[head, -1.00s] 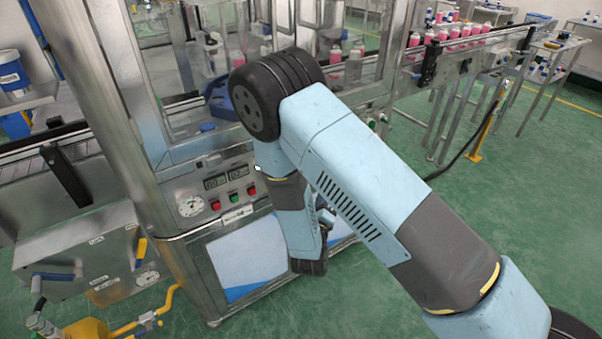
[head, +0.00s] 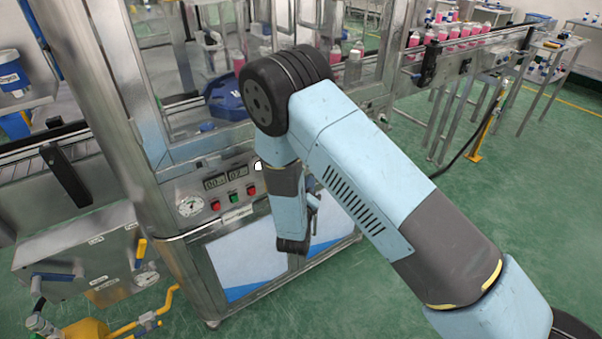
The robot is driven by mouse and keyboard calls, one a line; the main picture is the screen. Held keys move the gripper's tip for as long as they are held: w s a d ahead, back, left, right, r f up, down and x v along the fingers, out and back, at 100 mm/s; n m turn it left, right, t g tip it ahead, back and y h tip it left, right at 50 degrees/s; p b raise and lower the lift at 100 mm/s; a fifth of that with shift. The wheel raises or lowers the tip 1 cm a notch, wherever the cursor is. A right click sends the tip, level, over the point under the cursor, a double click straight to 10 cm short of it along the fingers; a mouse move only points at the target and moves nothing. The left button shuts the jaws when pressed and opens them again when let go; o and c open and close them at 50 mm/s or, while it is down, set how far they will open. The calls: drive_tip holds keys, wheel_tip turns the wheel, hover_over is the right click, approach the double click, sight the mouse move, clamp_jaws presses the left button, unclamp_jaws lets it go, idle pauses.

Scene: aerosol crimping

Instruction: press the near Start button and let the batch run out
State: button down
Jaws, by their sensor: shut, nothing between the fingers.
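A control panel (head: 203,187) on the near machine's front carries a green button (head: 234,198) between two red buttons, one on its left (head: 215,205) and one on its right (head: 251,190). Two small displays (head: 226,178) sit above them, and a round gauge (head: 190,206) is at the left. Button labels are too small to read. My arm hangs in front of the machine, its wrist low and right of the panel. Pink bottles (head: 461,31) stand in a row on the outfeed conveyor (head: 470,52).
Another green button (head: 371,123) and red button (head: 383,117) sit on the machine farther right. A blue object (head: 226,97) is behind the machine's window. A grey box (head: 80,258) with yellow piping (head: 143,322) stands lower left.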

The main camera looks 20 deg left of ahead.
drive_tip(key=shift+w+a, duration=0.45)
drive_tip(key=shift+a, duration=0.1)
drive_tip(key=shift+w+a, duration=0.1)
drive_tip(key=shift+a, duration=0.05)
idle(1.7)
drive_tip(key=shift+w+a, duration=0.15)
drive_tip(key=shift+a, duration=0.05)
